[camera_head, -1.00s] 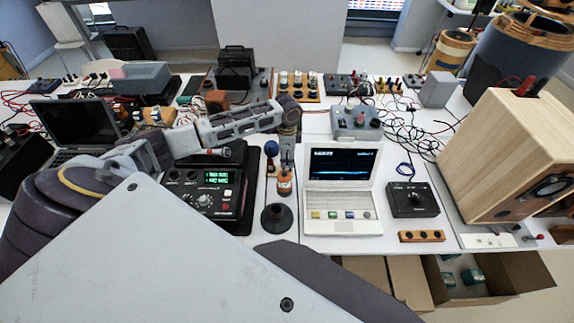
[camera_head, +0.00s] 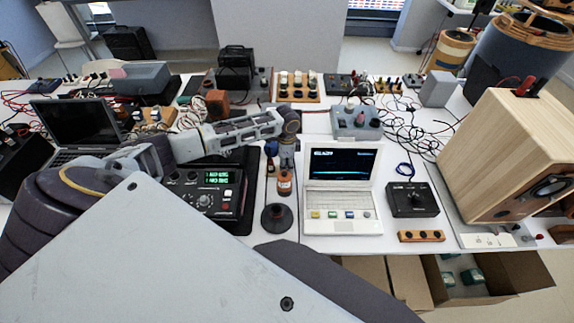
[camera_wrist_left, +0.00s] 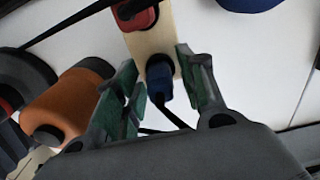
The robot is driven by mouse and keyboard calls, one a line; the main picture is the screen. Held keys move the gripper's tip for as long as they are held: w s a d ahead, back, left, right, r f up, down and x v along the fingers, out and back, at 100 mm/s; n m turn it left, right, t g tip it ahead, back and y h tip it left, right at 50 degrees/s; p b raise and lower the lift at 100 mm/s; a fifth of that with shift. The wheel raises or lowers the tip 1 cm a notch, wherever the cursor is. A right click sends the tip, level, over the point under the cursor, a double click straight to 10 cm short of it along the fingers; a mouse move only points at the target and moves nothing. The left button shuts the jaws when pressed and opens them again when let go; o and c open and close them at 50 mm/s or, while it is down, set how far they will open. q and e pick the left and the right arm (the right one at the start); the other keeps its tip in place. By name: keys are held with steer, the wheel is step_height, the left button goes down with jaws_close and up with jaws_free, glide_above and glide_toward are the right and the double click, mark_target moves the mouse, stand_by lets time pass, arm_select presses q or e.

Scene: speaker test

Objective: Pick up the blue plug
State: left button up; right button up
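The blue plug (camera_wrist_left: 160,78) sits on a pale wooden strip (camera_wrist_left: 150,42) in the left wrist view, with a dark cable near it. My left gripper (camera_wrist_left: 160,82) is open, with its green-padded fingers on either side of the plug. Gaps show between the plug and the fingers, so it does not look gripped. In the head view my left gripper (camera_head: 286,156) points down left of the white laptop, and I cannot make out the plug there. My right gripper is not in view.
A red plug (camera_wrist_left: 136,15) is on the same strip. An orange cylinder (camera_wrist_left: 66,102) lies left of the fingers. The white laptop (camera_head: 342,190), a black meter box (camera_head: 205,190), a small orange bottle (camera_head: 284,184) and a wooden speaker (camera_head: 510,155) stand on the crowded table.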

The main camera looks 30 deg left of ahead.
mark_target(287, 160)
arm_select(q)
steer(key=c, duration=0.7)
steer(key=shift+o, duration=0.2)
steer(key=shift+r, duration=0.25)
step_height(287, 160, up, 8)
steer(key=shift+r, duration=0.75)
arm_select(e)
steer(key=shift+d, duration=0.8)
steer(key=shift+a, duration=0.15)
